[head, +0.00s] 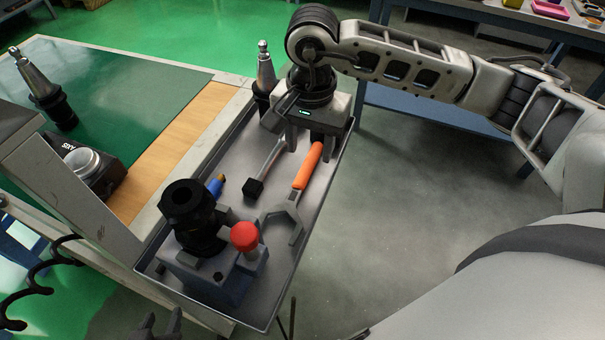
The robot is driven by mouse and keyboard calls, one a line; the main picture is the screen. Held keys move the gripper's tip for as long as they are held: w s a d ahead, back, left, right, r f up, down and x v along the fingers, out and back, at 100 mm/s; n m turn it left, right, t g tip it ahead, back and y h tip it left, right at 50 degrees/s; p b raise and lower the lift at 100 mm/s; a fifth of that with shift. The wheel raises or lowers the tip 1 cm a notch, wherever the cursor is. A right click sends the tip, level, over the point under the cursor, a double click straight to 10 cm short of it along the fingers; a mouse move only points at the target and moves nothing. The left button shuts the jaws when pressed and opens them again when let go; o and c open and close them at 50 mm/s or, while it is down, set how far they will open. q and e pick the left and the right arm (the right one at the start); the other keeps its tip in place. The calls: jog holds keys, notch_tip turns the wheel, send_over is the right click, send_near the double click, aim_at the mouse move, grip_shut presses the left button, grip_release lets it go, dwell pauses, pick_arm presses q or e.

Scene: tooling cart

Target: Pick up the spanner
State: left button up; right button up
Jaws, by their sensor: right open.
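The spanner has an orange handle (307,168) and a grey open-jawed head (284,222). It lies in the grey tray on the cart's right side, with its head toward the front. My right gripper (311,146) is open, pointing down over the tray at the far end of the orange handle. The handle's far end is partly hidden by the gripper, and I cannot tell whether they touch. Dark prongs at the bottom edge look like the tip of my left gripper (160,326); most of it is cut off.
A tool with a black block end (254,188) lies left of the spanner. A grey-blue fixture with a red knob (244,236) and a black holder (188,215) stands at the tray's front. A tool holder (264,75) stands by the far corner. Floor right of the tray is clear.

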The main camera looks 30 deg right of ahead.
aim_at(305, 168)
jog(key=shift+w+a+f+p, duration=0.15)
jog(key=shift+f+p, duration=0.2)
jog(key=shift+f, duration=1)
jog(key=shift+w+a+f+p, duration=0.1)
jog(key=shift+f+p, duration=0.2)
jog(key=shift+f, duration=1)
grip_shut()
